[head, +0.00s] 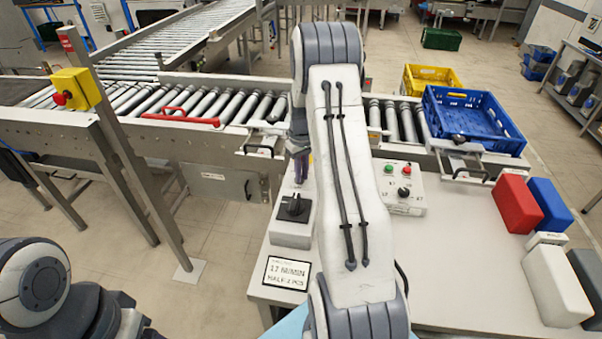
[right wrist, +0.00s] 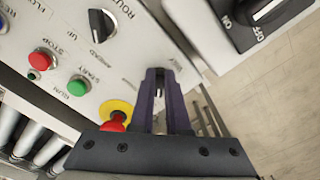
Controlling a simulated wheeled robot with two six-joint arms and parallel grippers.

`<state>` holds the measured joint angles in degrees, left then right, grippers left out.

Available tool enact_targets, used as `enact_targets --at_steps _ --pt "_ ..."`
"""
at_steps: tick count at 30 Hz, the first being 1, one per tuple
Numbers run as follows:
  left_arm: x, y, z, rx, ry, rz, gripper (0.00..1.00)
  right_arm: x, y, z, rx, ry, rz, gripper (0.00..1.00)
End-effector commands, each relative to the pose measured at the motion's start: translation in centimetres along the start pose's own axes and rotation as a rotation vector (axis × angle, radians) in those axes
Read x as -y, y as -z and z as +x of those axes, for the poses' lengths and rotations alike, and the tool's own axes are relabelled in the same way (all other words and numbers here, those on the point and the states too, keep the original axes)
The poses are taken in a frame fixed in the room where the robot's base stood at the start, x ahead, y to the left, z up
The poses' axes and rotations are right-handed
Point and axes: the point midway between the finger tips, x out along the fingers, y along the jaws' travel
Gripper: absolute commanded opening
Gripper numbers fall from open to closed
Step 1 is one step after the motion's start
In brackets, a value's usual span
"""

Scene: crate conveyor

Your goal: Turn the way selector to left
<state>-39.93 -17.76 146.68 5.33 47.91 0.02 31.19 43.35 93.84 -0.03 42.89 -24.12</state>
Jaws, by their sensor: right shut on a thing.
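The control box (head: 418,207) stands on the table, partly covered by my right arm. Its black knob (head: 404,192) also shows in the right wrist view (right wrist: 101,24), beside the word ROUTE, with a pale mark on it. No finger touches that knob. My right gripper (right wrist: 159,76) has its two purple fingers close together in front of the panel, right of the green button. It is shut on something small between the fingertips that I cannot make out. In the head view its purple finger (head: 300,165) shows left of my arm. My left gripper is out of view.
A red button (right wrist: 40,61), a green button (right wrist: 77,88) and a red-on-yellow stop button (right wrist: 115,118) sit near my fingers. A black ON/OFF switch (head: 294,208) stands left of the arm. The blue crate (head: 490,141) is on the rollers.

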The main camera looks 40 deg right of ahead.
Motion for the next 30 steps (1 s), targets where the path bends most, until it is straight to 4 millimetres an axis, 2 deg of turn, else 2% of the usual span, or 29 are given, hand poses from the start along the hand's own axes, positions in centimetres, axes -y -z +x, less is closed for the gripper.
enact_targets --at_steps 18,19,21,30 --pt "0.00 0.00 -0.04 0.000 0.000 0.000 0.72 -0.06 0.31 -0.23 -0.009 -0.003 -0.045 0.00" --pt "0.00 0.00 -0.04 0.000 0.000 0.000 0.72 -0.06 0.31 -0.23 -0.009 -0.003 -0.045 0.17" --pt "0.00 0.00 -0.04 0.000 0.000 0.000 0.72 -0.05 0.28 -0.21 -0.008 -0.002 -0.045 0.44" --pt "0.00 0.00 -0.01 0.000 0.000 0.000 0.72 -0.05 0.13 -0.11 -0.004 -0.001 -0.044 0.44"
